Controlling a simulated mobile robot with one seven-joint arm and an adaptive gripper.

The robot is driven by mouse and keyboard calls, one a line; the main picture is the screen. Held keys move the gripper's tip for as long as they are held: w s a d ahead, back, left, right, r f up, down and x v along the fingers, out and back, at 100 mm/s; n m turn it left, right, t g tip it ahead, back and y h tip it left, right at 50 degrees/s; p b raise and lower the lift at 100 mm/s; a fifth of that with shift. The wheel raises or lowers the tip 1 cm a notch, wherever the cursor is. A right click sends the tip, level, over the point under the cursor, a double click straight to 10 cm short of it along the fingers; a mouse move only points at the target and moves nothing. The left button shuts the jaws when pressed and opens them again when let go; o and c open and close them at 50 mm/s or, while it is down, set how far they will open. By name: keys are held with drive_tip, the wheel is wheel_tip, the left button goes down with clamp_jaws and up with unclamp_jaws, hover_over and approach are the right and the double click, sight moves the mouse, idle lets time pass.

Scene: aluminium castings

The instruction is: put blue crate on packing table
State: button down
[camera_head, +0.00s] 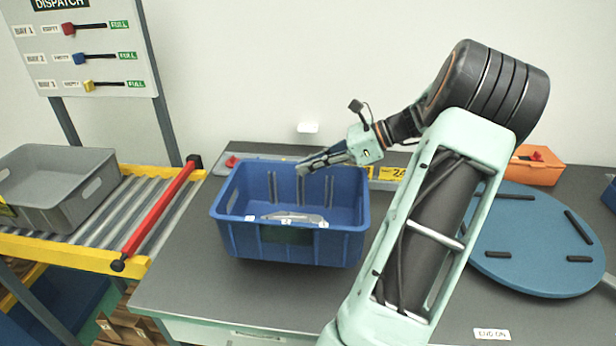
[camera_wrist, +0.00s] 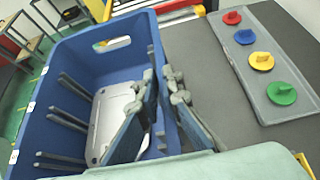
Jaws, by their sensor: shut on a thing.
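The blue crate (camera_head: 340,246) is upright over the dark grey table top (camera_head: 185,285), left of the picture's middle-right. Whether its base touches the table is hard to tell. A light grey metal part (camera_head: 300,216) lies inside it; it also shows in the wrist view (camera_wrist: 112,112). My gripper (camera_head: 303,170) reaches in from the right to the crate's back wall. In the wrist view my gripper (camera_wrist: 160,85) has one finger inside the crate (camera_wrist: 78,58) and one outside, shut on the wall. The exact contact is partly hidden.
A roller conveyor (camera_head: 150,205) with a grey crate (camera_head: 78,215) and a red bar (camera_head: 160,215) is at left. A blue round plate (camera_head: 520,235) and an orange box (camera_head: 537,168) are at right. A grey strip with coloured knobs (camera_wrist: 270,100) lies beside the crate.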

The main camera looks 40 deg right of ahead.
sight(310, 175)
drive_tip(key=shift+w+d+f, duration=0.1)
drive_tip(key=shift+w+f, duration=0.05)
drive_tip(key=shift+f, duration=0.75)
drive_tip(key=shift+w+d+f, duration=0.1)
drive_tip(key=shift+f, duration=0.75)
drive_tip(key=shift+a+f, duration=0.1)
drive_tip(key=c, duration=2.1)
unclamp_jaws()
drive_tip(key=shift+f, duration=0.1)
drive_tip(key=shift+s+d+r, duration=0.25)
drive_tip(key=shift+r, duration=0.05)
drive_tip(key=v, duration=1.1)
drive_tip(key=shift+s+d+r, duration=0.1)
drive_tip(key=shift+s+d, duration=0.05)
